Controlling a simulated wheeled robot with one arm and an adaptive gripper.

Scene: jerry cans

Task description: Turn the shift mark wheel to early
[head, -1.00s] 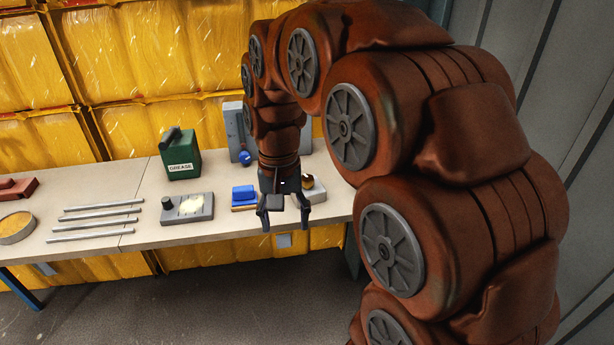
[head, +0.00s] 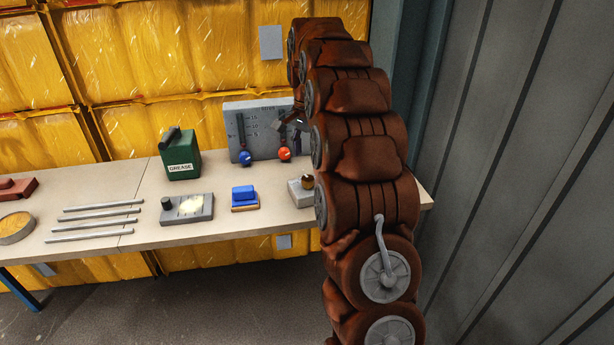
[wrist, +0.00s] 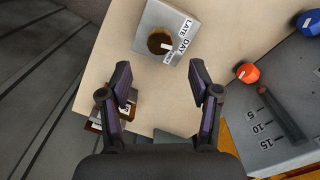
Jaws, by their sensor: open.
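The shift mark wheel is a dark brown round knob (wrist: 158,42) on a grey block (wrist: 148,20), near the table's right end. In the wrist view the block's labels LATE and DAY can be read, and a white mark on the knob points towards DAY. No EARLY label is legible. In the head view the wheel (head: 307,181) and its block (head: 297,194) show just left of my arm. My gripper (wrist: 160,68) is open and empty, its fingertips apart from the wheel, with the block just beyond them. In the head view my arm partly hides the gripper.
A grey panel (head: 264,122) with blue (head: 246,158) and red (head: 284,154) knobs stands behind the wheel. A blue block (head: 243,193), a grey box with dial (head: 187,208), a green grease can (head: 181,157) and several rods (head: 95,222) lie leftward. A corrugated wall (head: 510,150) is at right.

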